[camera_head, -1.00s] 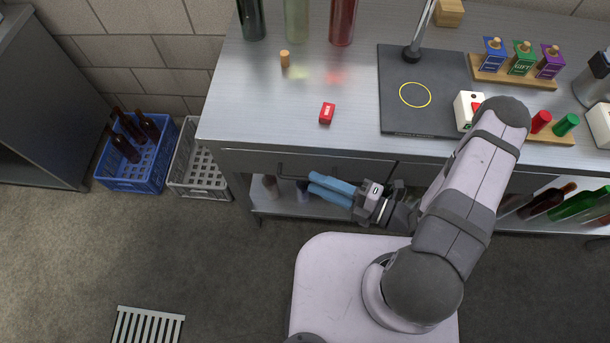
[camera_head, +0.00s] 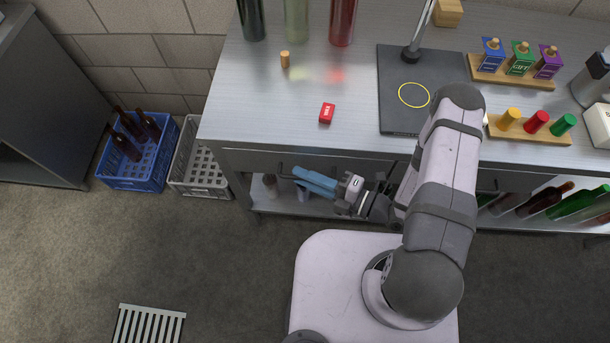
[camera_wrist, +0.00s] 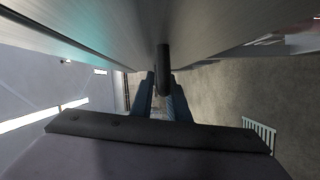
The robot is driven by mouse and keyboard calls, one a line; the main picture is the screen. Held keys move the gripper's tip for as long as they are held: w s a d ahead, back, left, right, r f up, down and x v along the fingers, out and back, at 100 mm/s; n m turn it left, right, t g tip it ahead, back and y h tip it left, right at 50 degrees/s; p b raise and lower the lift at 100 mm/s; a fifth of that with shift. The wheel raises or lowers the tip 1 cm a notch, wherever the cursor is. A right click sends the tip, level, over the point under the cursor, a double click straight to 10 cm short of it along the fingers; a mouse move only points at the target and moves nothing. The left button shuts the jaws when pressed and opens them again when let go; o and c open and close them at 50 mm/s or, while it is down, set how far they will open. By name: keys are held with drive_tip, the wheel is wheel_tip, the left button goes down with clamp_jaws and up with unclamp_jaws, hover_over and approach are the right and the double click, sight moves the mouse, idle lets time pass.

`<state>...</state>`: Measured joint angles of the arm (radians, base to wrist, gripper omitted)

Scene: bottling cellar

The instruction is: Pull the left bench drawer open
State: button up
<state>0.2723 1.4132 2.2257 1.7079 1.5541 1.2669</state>
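The left bench drawer (camera_head: 245,161) is a grey metal front under the bench top, and it looks shut. Its dark bar handle (camera_head: 282,167) shows at the left end; my gripper and arm hide part of the rest. My gripper (camera_head: 304,182) has blue fingers and is just in front of the drawer, close to the handle. In the wrist view the two fingers are apart, and the dark handle (camera_wrist: 163,70) lines up with the gap between them. I cannot tell whether it touches a finger.
The bench top (camera_head: 250,110) holds a red box (camera_head: 327,113), a cork (camera_head: 285,59), bottles at the back and a dark mat (camera_head: 400,118). A blue crate (camera_head: 135,181) and a grey crate (camera_head: 200,187) stand on the floor at left. The floor before the drawer's left part is clear.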

clamp_jaws()
drive_tip(key=s, duration=0.8)
drive_tip(key=shift+s, duration=0.3)
drive_tip(key=shift+o, duration=2.4)
unclamp_jaws()
drive_tip(key=shift+d, duration=0.15)
drive_tip(key=v, duration=0.7)
